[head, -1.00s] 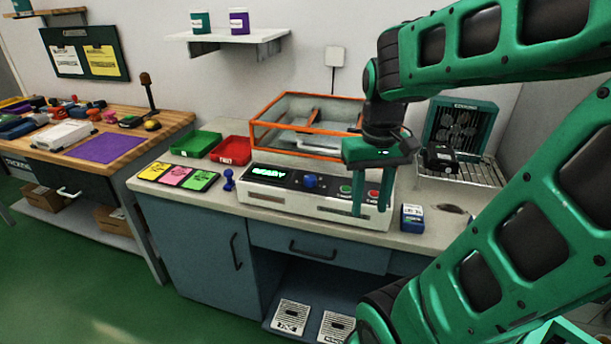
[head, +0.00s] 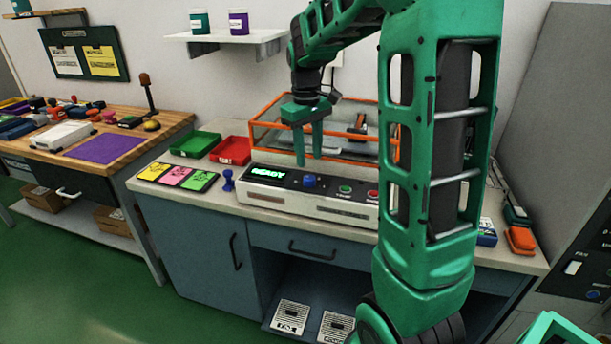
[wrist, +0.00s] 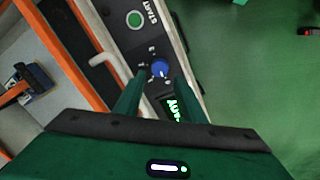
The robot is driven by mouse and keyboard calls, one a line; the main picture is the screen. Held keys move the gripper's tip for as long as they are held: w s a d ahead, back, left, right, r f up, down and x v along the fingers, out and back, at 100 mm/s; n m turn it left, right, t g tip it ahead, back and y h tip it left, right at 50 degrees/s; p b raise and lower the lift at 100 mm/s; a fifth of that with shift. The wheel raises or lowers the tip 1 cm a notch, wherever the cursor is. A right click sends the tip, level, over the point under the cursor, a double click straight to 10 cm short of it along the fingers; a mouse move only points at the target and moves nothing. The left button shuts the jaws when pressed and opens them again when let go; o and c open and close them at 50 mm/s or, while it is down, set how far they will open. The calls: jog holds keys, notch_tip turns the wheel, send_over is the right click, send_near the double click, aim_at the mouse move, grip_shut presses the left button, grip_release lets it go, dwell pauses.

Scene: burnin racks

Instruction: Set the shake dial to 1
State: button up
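The shake dial is a blue knob (head: 310,181) on the white machine's front panel (head: 345,208), right of the lit green display. In the wrist view the blue dial (wrist: 160,69) shows small marks around it and a light pointer line; the numbers are too small to read. My gripper (head: 309,160) hangs just above the dial in the head view, fingers pointing down. In the wrist view its two green fingers (wrist: 158,88) are apart, with the dial showing between and beyond their tips. Nothing is held. I cannot tell whether either finger touches the dial.
A green START button (wrist: 135,19) and a red button (head: 373,194) lie along the panel. An orange-framed clear lid (head: 275,112) and its handle (wrist: 103,65) stand behind. Red (head: 232,158) and green trays and coloured cards (head: 176,177) lie to the left.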

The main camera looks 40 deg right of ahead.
aim_at(309, 178)
jog(key=f, duration=0.7)
jog(key=shift+d, duration=0.2)
jog(key=c, duration=0.8)
jog(key=shift+o, duration=0.2)
jog(key=shift+a, duration=0.25)
jog(key=shift+d, duration=0.15)
